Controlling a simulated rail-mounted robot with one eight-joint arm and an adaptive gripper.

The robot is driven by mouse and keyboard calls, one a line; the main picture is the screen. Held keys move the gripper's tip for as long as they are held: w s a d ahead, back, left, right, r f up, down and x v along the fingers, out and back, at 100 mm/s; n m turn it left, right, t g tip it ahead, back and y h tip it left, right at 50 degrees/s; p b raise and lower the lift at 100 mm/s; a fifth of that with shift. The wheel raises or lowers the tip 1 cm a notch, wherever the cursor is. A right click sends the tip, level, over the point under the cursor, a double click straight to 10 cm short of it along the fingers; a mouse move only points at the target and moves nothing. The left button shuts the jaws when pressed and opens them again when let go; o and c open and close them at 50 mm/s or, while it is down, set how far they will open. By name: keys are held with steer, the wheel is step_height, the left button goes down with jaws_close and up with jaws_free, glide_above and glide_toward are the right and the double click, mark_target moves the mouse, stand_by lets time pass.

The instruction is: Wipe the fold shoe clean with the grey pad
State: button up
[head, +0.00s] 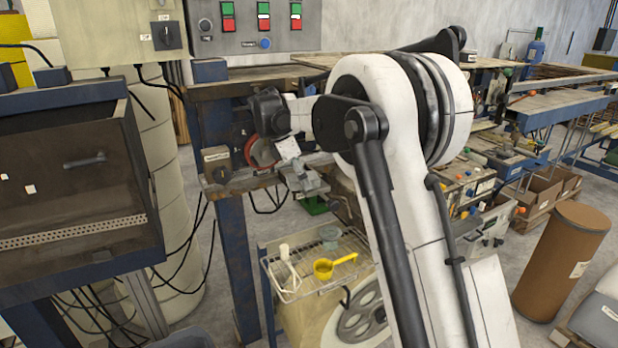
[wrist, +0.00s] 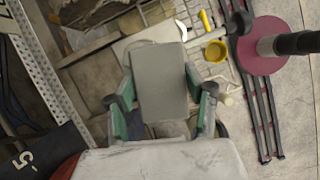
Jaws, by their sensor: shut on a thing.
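My gripper (wrist: 160,104) shows in the wrist view with its green-sided fingers on either side of the grey pad (wrist: 160,78). It is shut on the pad, whose flat face fills the middle of that view. In the head view my gripper (head: 289,152) is small, beside the machine head at the end of the blue bench, and partly lost among metal parts. I cannot make out the fold shoe for certain in either view. I cannot tell whether the pad touches anything.
A maroon disc (wrist: 268,38) with a dark shaft is right of the pad in the wrist view. A dark cabinet (head: 75,170) stands left; a brown drum (head: 562,262) stands right.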

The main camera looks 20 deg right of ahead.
steer(key=shift+s+a, duration=0.15)
steer(key=shift+a, duration=0.25)
steer(key=shift+r, duration=0.35)
steer(key=shift+r+p, duration=1.3)
steer(key=shift+r, duration=1.35)
steer(key=shift+r+p, duration=0.7)
steer(key=shift+r, duration=0.8)
